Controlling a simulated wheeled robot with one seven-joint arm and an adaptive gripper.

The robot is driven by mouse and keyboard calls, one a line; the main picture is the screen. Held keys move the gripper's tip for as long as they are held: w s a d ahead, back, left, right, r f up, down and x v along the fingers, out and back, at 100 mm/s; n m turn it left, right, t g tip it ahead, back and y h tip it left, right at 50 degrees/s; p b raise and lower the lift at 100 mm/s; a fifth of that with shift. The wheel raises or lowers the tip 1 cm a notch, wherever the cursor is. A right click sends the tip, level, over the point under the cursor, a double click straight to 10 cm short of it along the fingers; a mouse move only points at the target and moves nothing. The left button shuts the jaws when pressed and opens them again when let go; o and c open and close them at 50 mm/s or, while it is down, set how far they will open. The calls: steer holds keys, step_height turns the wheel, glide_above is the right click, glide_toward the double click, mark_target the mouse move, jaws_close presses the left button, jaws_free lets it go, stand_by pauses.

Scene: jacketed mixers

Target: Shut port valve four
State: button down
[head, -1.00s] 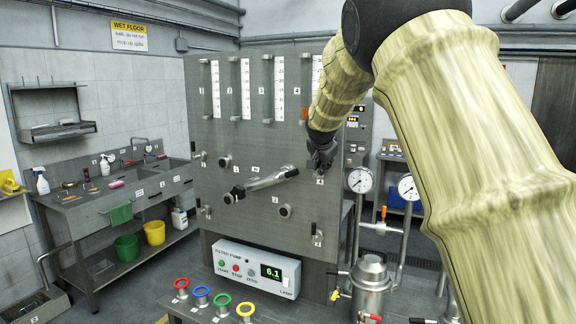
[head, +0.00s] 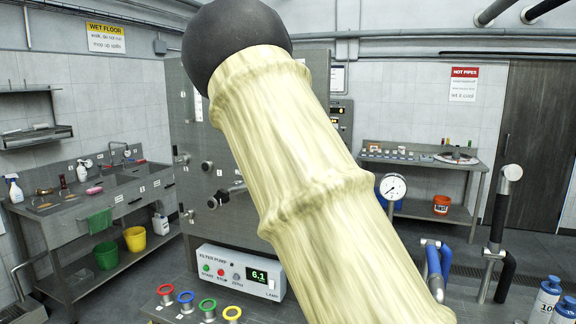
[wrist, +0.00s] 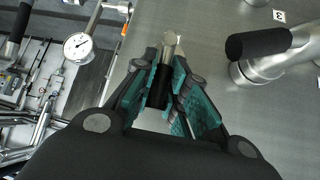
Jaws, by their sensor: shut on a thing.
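In the wrist view my gripper (wrist: 166,96) has its teal-padded fingers closed around a short black handle (wrist: 158,88) with a metal end, at the grey metal panel (wrist: 215,110). No number shows beside this handle, so I cannot read which valve it is. Another valve with a black grip (wrist: 262,43) and a metal body sits on the panel to the right, near a label 3 (wrist: 279,16). In the head view my arm covers the right part of the panel (head: 190,120), and my gripper and the held handle are hidden.
A filter pump box (head: 240,272) stands below the panel, with several coloured rings (head: 208,304) in front. A sink bench (head: 90,200) is at left. A back bench (head: 420,165), a gauge (head: 393,186) and pipes (head: 497,215) are at right.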

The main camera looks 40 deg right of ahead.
steer(key=c, duration=1.4)
jaws_free()
steer(key=shift+d+f, duration=0.1)
steer(key=v, duration=1.2)
